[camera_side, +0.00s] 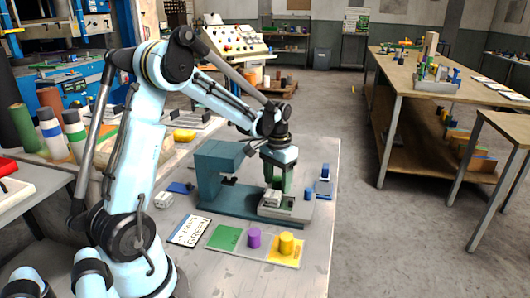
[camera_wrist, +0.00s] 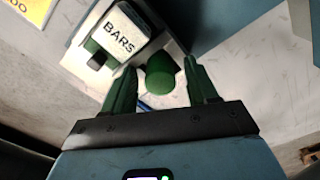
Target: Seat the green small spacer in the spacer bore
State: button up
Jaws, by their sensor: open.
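The green small spacer (camera_wrist: 160,76) shows in the wrist view as a green cylinder between my gripper's two green fingers, with its round end facing the camera. My gripper (camera_wrist: 163,66) is open, with a visible gap between the spacer and each finger. In the side view my gripper (camera_side: 278,181) points down over the grey fixture (camera_side: 291,212) at the front of the teal press (camera_side: 221,164). I cannot pick out the spacer there. The spacer bore is hidden, and I cannot tell how deep the spacer sits.
A block marked BARS (camera_wrist: 117,34) stands close beside the spacer. The teal press rises left of my gripper. A tray holds a bare green pad (camera_side: 224,238), a purple cylinder (camera_side: 254,238) and a yellow cylinder (camera_side: 286,243). A blue-topped part (camera_side: 324,185) stands right of the fixture.

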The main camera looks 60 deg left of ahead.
aim_at(277, 178)
notch_tip(277, 178, up, 12)
jog(key=s+d+f+m+t, duration=0.1)
jog(key=s+d+t, duration=0.2)
jog(key=d, duration=0.5)
jog(key=s+d+f+m+t, duration=0.2)
jog(key=s+d+t, duration=0.2)
jog(key=s+d, duration=0.2)
jog(key=d, duration=0.2)
jog(key=shift+s+d, duration=0.2)
jog(key=shift+d, duration=0.2)
